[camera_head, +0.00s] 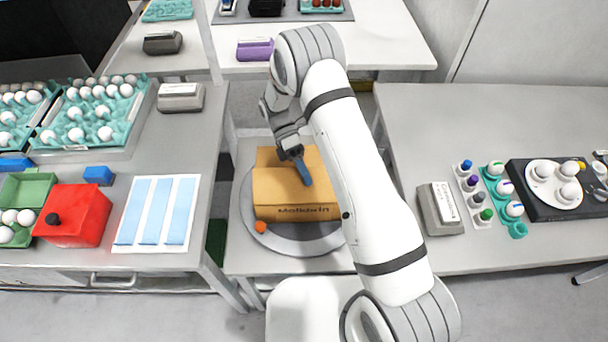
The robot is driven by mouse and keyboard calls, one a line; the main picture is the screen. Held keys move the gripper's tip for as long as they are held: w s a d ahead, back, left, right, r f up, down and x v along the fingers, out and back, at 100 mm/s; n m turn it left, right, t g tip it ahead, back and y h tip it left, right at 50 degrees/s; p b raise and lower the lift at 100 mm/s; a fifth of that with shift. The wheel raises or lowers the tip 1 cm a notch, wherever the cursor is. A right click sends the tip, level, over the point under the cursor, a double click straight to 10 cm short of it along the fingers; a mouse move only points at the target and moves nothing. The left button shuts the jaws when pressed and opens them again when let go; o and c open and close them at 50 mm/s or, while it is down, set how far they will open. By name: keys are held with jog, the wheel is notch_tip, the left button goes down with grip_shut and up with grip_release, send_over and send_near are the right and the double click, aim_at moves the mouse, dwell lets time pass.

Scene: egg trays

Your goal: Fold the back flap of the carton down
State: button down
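The brown cardboard carton (275,190) sits on a round grey turntable (285,241) in the middle of the picture, with dark lettering on its front face. A panel at its back left (268,156) looks like the back flap, but I cannot tell its exact angle. My gripper (303,172) points down over the carton's top, right of centre, with a blue-grey finger at or just above the cardboard. Whether it touches is unclear. The fingers overlap in this view, so their opening is hidden. My arm covers the area right of the carton.
An orange ball (260,227) lies at the turntable's front left. A left table holds egg trays (100,109), a red box (74,215) and a blue-striped sheet (156,212). A right table holds a grey block (440,209) and several coloured-top eggs. Its back is clear.

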jog(key=c, duration=2.1)
grip_release()
jog(key=shift+f, duration=0.1)
jog(key=o, duration=0.5)
jog(key=shift+c, duration=0.2)
jog(key=shift+w, duration=0.1)
jog(key=shift+w+a, duration=0.15)
jog(key=shift+w, duration=0.05)
jog(key=b+v, duration=0.2)
jog(key=v, duration=0.4)
jog(key=shift+w, duration=0.1)
jog(key=shift+w+a+r, duration=0.2)
jog(key=shift+w+r, duration=0.2)
